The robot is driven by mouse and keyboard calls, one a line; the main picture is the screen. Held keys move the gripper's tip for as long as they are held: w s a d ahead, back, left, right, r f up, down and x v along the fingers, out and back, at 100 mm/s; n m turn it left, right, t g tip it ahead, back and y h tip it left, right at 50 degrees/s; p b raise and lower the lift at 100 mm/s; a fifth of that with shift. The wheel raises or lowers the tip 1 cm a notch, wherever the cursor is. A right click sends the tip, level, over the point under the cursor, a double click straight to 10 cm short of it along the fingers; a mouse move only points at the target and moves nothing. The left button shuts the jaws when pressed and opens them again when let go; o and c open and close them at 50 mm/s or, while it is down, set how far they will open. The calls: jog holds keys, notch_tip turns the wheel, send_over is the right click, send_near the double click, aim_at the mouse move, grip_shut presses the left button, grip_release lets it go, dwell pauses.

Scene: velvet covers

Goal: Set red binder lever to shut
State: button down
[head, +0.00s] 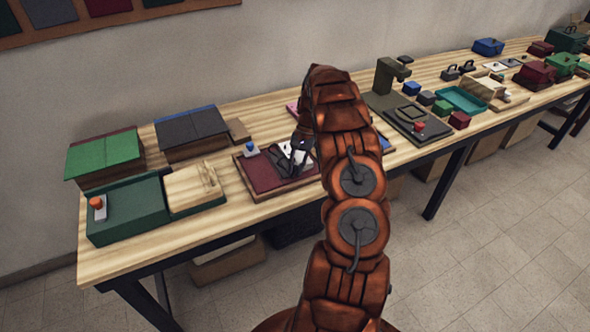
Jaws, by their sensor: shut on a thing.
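The red binder (266,174) is a low brown tray with a dark red panel, lying near the table's front edge. A blue-knobbed piece (251,149) stands at its back left. A white plate (299,151) shows at its right side, partly covered by my gripper. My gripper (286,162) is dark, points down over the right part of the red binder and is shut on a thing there. That thing appears to be the lever, but the fingers hide it, so its position cannot be told.
To the left lie a green binder (124,212) with an orange knob and a pale wooden block (190,190). Green and grey covers (190,132) stand behind. A dark press (387,78) and several small boxes stand on the right. My arm hides the table's middle.

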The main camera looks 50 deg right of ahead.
jog(key=shift+d+f+t+y+b, duration=0.2)
jog(key=shift+f+t+y+b, duration=0.15)
jog(key=shift+y+b, duration=0.5)
jog(key=shift+d+b, duration=0.15)
jog(key=shift+b, duration=0.25)
jog(key=shift+s+r+y, duration=0.1)
jog(key=shift+y, duration=0.15)
jog(key=c, duration=1.1)
grip_release()
jog(key=shift+o, duration=0.2)
jog(key=shift+r, duration=0.1)
jog(key=shift+a+r+h+p, duration=0.25)
jog(key=shift+h+p, duration=0.55)
jog(key=shift+p, duration=0.35)
jog(key=shift+a+h+p, duration=0.15)
jog(key=shift+h+p, duration=0.45)
jog(key=shift+p, duration=0.1)
